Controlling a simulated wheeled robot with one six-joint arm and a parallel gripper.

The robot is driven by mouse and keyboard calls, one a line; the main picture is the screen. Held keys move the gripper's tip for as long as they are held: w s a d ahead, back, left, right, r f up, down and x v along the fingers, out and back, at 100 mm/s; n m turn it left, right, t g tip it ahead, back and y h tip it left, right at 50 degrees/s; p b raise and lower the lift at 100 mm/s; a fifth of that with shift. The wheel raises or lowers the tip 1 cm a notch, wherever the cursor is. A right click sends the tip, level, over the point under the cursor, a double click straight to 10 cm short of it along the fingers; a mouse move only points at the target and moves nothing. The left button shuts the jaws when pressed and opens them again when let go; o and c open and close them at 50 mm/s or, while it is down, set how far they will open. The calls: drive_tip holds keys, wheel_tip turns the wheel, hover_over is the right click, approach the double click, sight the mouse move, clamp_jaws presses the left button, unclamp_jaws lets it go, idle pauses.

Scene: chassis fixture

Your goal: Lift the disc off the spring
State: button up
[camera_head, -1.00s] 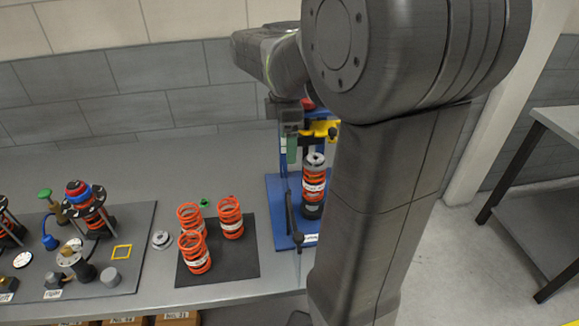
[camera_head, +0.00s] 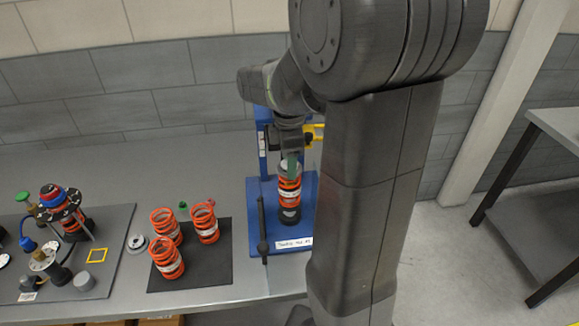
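An orange spring (camera_head: 288,186) stands upright on a black base on the blue press fixture (camera_head: 268,230). A grey disc (camera_head: 283,166) sits at the spring's top, partly hidden behind my gripper.
Three orange springs stand on a black mat (camera_head: 218,270) left of the fixture. A loose grey disc (camera_head: 137,243) lies beside the mat. A black lever (camera_head: 262,228) stands at the fixture's left side. Assembled parts crowd the grey board (camera_head: 98,268) at far left.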

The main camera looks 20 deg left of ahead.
drive_tip(key=c, duration=0.4)
drive_tip(key=shift+o, duration=0.2)
wheel_tip(320, 180, up, 10)
drive_tip(key=shift+b, duration=0.4)
drive_tip(key=shift+f+b, duration=2.3)
drive_tip(key=shift+f, duration=1.65)
